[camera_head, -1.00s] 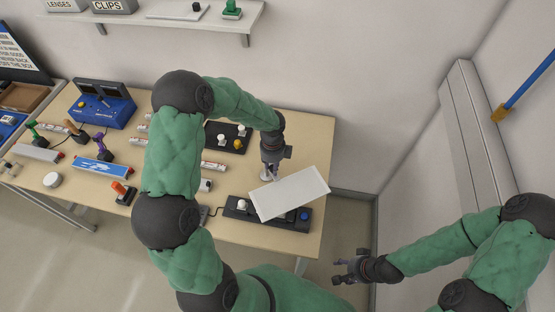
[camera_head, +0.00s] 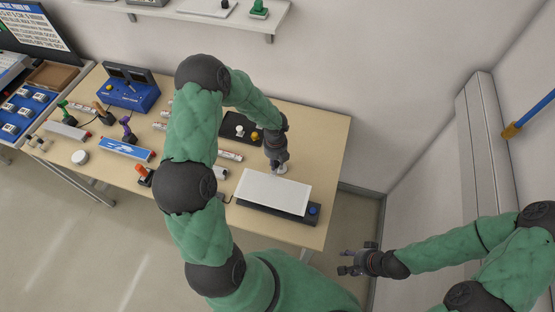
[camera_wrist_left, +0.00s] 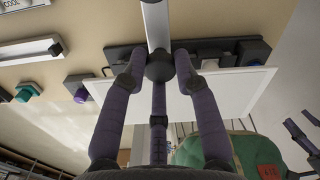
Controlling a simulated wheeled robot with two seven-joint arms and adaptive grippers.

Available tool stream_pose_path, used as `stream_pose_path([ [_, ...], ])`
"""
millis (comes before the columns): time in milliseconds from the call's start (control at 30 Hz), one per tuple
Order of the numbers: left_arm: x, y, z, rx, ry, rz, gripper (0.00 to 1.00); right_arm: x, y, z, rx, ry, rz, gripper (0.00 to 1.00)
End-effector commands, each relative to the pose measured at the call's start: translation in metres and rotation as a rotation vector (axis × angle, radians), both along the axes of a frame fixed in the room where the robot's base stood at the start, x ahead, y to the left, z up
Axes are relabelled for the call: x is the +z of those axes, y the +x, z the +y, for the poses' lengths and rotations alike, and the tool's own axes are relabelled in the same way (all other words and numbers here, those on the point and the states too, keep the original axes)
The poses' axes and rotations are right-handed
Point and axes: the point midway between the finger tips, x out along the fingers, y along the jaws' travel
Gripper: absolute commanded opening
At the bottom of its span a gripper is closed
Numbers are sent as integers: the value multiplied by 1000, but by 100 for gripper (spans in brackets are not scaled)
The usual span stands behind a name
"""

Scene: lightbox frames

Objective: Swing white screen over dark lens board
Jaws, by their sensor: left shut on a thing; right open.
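The flat white screen (camera_head: 274,192) lies over a long dark board (camera_head: 288,215) near the table's front right. It covers most of that board; a dark front strip and a blue knob (camera_head: 313,210) at the right end show. My left gripper (camera_head: 277,167) is at the screen's far edge. In the left wrist view its purple fingers close around a dark round knob (camera_wrist_left: 160,66) on a pale bar (camera_wrist_left: 156,25), with the white screen (camera_wrist_left: 240,90) behind the fingers. My right gripper (camera_head: 350,262) is open and empty, off the table to the right.
A second dark board (camera_head: 237,119) with white and yellow knobs stands behind my left arm. A blue power unit (camera_head: 128,95), a blue-and-white box (camera_head: 126,148) and several coloured-handled tools fill the left. A wall shelf (camera_head: 190,14) is above; the table's right back corner is clear.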

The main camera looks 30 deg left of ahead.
Motion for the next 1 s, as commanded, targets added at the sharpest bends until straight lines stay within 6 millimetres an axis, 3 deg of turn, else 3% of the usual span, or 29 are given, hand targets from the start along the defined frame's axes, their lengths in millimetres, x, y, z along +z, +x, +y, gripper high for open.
stream_pose_path([
  [467, 0, 0, 2, -13, 1, 1, 0, 1, 0, 0, 0, 0, 0, 53],
  [500, 0, 0, 2, -13, 1, 1, 39, 1, 0, 0, 0, 0, 0, 53],
  [567, 0, 0, 2, -13, 1, 1, 54, 1, 0, 0, 0, 0, 0, 53],
  [1000, 7, 1, 2, -12, 2, -2, 54, 1, 0, 0, 0, 0, 0, 53],
])
